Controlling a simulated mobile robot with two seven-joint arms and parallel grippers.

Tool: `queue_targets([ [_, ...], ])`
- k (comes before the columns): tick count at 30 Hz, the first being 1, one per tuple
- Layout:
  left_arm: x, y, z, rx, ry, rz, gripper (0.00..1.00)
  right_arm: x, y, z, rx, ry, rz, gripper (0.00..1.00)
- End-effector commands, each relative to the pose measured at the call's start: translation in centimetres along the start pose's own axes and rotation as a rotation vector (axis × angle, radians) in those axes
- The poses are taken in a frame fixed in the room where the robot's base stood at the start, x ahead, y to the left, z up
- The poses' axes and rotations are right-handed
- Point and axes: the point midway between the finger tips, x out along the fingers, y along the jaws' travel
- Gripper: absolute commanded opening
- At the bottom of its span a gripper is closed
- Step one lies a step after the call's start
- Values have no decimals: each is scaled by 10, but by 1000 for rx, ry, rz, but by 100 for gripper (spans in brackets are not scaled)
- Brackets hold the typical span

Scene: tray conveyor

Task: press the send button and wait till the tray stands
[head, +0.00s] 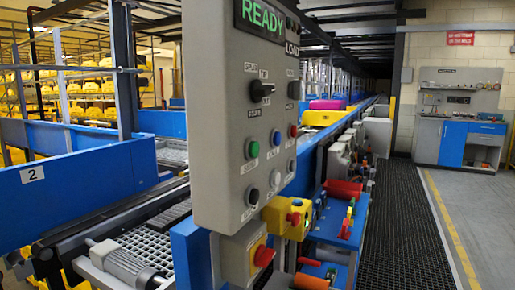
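A grey control panel (225,120) stands close in front, in the middle of the view. Its display (262,18) reads READY in green. On its face are a black rotary switch (262,90), a green button (253,149), a blue button (277,138), a red button (293,131), a black button (252,196) and a pale button (275,180). The small labels are too blurred to tell which button is send. A yellow object (322,118) and a magenta one (327,104) are on the conveyor behind; I cannot tell whether either is a tray. Neither gripper is in view.
A red emergency knob (263,256) on a box sits below the panel, with a yellow box (285,217) beside it. Blue conveyor sides (80,190) run at left. A dark grated walkway (405,230) is clear at right, with a workbench (458,140) beyond.

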Motion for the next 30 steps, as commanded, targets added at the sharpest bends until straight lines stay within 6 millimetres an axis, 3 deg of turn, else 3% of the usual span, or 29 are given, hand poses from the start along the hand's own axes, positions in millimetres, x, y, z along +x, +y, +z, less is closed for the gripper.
queue_targets([
  [2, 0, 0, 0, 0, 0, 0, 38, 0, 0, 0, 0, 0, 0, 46],
  [16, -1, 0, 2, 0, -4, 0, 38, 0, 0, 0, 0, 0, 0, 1],
  [30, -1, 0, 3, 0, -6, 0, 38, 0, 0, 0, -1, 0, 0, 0],
])
